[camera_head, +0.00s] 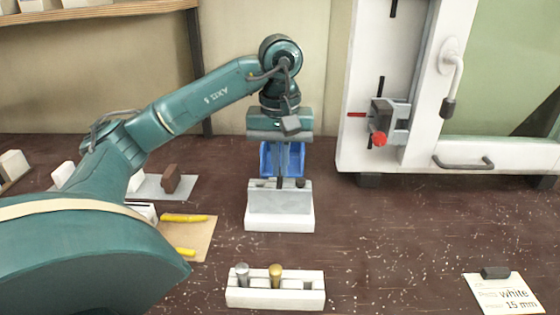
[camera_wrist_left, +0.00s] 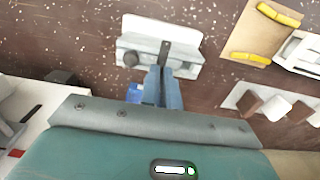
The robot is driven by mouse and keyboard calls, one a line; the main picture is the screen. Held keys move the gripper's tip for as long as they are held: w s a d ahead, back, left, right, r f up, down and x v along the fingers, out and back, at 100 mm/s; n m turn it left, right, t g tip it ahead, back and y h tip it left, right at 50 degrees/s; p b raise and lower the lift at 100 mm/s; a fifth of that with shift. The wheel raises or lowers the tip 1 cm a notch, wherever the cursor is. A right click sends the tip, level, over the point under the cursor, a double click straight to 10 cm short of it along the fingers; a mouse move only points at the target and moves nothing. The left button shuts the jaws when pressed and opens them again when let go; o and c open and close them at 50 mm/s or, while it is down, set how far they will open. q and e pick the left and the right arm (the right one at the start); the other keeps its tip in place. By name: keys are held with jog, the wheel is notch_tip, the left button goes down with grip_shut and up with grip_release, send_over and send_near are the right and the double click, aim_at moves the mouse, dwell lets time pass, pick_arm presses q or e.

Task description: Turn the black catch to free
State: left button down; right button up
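A white and grey block (camera_head: 280,208) stands mid-table; it also shows in the left wrist view (camera_wrist_left: 187,62). A narrow black piece, which looks like the black catch (camera_wrist_left: 164,48), lies across its grey part. A dark round knob (camera_wrist_left: 130,58) sits beside it. My left gripper (camera_head: 280,178) points down at the top of this block. Its two blue-grey fingers (camera_wrist_left: 162,88) are close together, with their tips at the end of the black piece. I cannot tell whether they grip it. My right gripper is not in view.
A blue bin (camera_head: 266,160) stands behind the block. A white holder (camera_head: 238,295) with metal pins is in front. A white frame (camera_head: 356,140) with a red-knobbed clamp (camera_head: 379,138) stands back right. A card (camera_head: 505,294) lies front right. The table between is clear apart from specks.

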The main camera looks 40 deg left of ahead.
pick_arm(q)
jog(key=c, duration=1.6)
grip_release()
jog(key=shift+c, duration=0.2)
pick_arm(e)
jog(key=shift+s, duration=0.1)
pick_arm(q)
jog(key=shift+r, duration=0.1)
